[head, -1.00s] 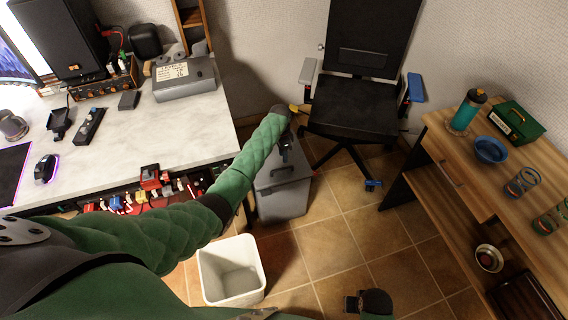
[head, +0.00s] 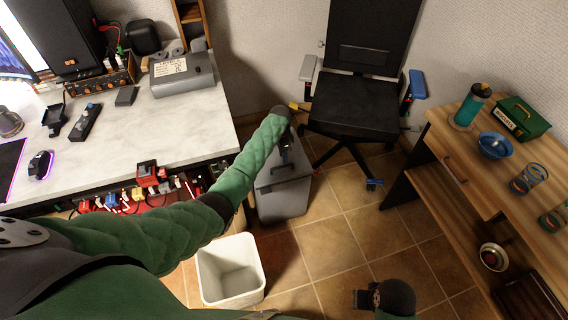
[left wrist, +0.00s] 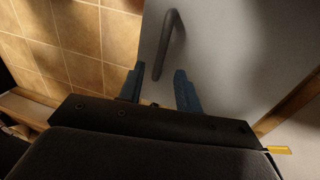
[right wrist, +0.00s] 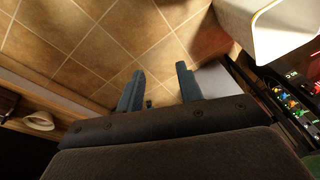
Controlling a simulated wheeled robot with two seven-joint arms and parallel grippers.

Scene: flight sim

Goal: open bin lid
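The grey bin (head: 283,202) stands on the floor between the desk and the chair. Its lid (left wrist: 220,50) looks closed and carries a dark bar handle (left wrist: 166,45). My left gripper (head: 286,157) is over the lid, pointing down. In the left wrist view the left gripper's two blue fingers (left wrist: 161,88) are apart, with the handle ahead of them and in line with the gap; I cannot tell whether they touch it. My right gripper (head: 362,299) is low at the bottom of the head view. In the right wrist view its fingers (right wrist: 158,85) are apart, with nothing between them.
An open white bin (head: 231,272) stands in front of the grey bin. The desk (head: 150,130) is to the left and the black office chair (head: 355,105) behind right. A wooden shelf table (head: 470,150) stands at the right. The tiled floor (head: 345,240) between is clear.

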